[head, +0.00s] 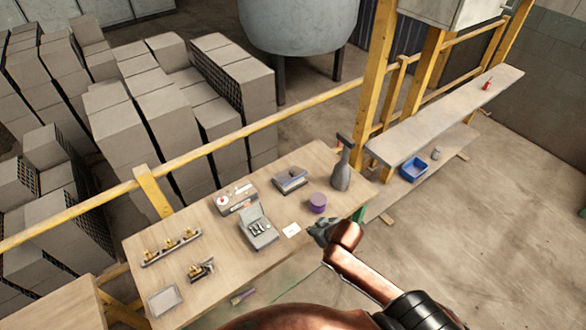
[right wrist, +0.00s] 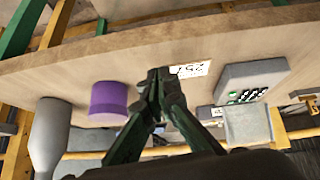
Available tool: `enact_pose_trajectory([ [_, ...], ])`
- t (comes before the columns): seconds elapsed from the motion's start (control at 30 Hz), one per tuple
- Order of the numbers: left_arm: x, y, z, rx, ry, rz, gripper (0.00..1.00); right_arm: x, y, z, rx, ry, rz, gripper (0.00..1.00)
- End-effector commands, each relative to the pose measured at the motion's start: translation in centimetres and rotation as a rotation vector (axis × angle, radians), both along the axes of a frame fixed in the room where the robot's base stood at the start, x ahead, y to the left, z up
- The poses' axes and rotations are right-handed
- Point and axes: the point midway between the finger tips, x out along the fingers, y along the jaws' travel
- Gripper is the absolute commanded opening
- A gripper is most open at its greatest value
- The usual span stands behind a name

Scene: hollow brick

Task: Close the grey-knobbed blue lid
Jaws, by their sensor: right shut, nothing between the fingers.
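A small grey box with a dark blue-grey top (head: 291,180) stands near the back edge of the wooden table (head: 215,285). It is too small to tell a grey knob or how its lid stands. A grey case (head: 258,232) stands open in front of it, its raised lid at the back; the case also shows in the right wrist view (right wrist: 250,78). My right gripper (head: 318,229) is shut and empty over the table's right part, near the purple round container (head: 317,203). In the right wrist view its fingertips (right wrist: 158,78) meet. My left gripper is not in view.
A grey bottle (head: 341,172) stands at the back right. A white card (head: 292,230) lies beside the case. A red-knobbed box (head: 235,198), a brass-fitted rail (head: 171,247) and a grey tray (head: 165,300) are further left. A yellow railing (head: 225,140) runs behind.

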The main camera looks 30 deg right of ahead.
Motion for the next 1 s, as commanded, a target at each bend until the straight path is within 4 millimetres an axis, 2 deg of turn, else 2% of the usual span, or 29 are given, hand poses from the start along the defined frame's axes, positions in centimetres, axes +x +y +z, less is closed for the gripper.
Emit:
enact_pose_trajectory([
  [0.03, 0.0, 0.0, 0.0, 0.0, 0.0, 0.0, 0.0, 1.6, -0.5, 1.0, -0.007, -0.024, 0.011, 0.0],
  [0.17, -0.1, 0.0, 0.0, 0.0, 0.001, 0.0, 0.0, 6.2, -1.7, 3.7, 0.002, -0.093, 0.025, 0.0],
  [0.33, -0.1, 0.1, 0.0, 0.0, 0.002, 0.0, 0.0, 12.8, -4.3, 9.3, 0.021, -0.196, 0.024, 0.0],
  [0.4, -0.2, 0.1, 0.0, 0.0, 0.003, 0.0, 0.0, 14.9, -5.3, 11.6, 0.032, -0.231, 0.018, 0.0],
  [0.53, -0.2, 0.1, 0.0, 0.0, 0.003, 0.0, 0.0, 17.2, -6.6, 14.6, 0.05, -0.273, 0.006, 0.0],
  [0.6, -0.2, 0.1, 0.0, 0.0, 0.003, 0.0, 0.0, 17.8, -7.0, 15.4, 0.056, -0.284, 0.001, 0.0],
  [0.7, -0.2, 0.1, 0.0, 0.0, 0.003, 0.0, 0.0, 18.5, -7.1, 15.4, 0.062, -0.29, -0.002, 0.0],
  [0.87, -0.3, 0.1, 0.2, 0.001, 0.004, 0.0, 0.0, 20.3, -6.9, 14.1, 0.063, -0.29, -0.001, 0.0],
  [1.0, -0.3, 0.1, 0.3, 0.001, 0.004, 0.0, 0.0, 22.7, -6.8, 12.4, 0.064, -0.29, -0.003, 0.0],
])
